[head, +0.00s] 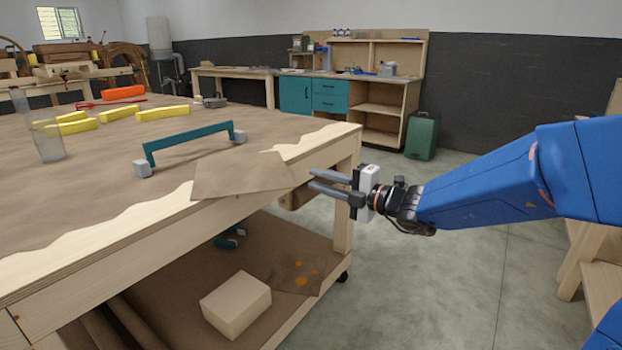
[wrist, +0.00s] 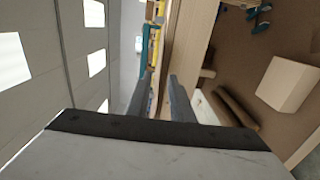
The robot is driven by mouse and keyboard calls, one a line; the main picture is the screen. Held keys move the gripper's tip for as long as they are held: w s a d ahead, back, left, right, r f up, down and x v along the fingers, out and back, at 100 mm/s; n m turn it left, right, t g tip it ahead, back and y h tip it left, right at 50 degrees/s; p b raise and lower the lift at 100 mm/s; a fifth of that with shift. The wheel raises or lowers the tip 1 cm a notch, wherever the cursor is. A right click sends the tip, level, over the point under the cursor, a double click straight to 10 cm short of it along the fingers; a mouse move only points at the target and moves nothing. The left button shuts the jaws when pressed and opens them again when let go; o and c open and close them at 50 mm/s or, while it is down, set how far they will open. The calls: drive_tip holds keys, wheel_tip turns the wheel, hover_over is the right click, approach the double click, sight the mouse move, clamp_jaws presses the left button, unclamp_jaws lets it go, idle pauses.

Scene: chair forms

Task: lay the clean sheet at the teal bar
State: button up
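A plain brown sheet (head: 240,174) lies on the tabletop at the front edge, its right corner reaching out past the edge. I see no spots on it. The teal bar (head: 190,141) stands on the table behind the sheet, with a grey block at each end; the sheet's back edge is close to it. A second brown sheet with orange spots (head: 298,272) lies on the lower shelf. My gripper (head: 312,178) is open and empty, just right of the plain sheet's overhanging corner. Its two fingers also show apart in the wrist view (wrist: 157,82).
The wooden table (head: 100,237) carries several yellow blocks (head: 162,113), an orange block (head: 123,93) and a clear cylinder (head: 45,130) at the left. A pale box (head: 236,303) sits on the lower shelf.

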drive_tip(key=shift+s+d, duration=0.15)
drive_tip(key=shift+d, duration=0.05)
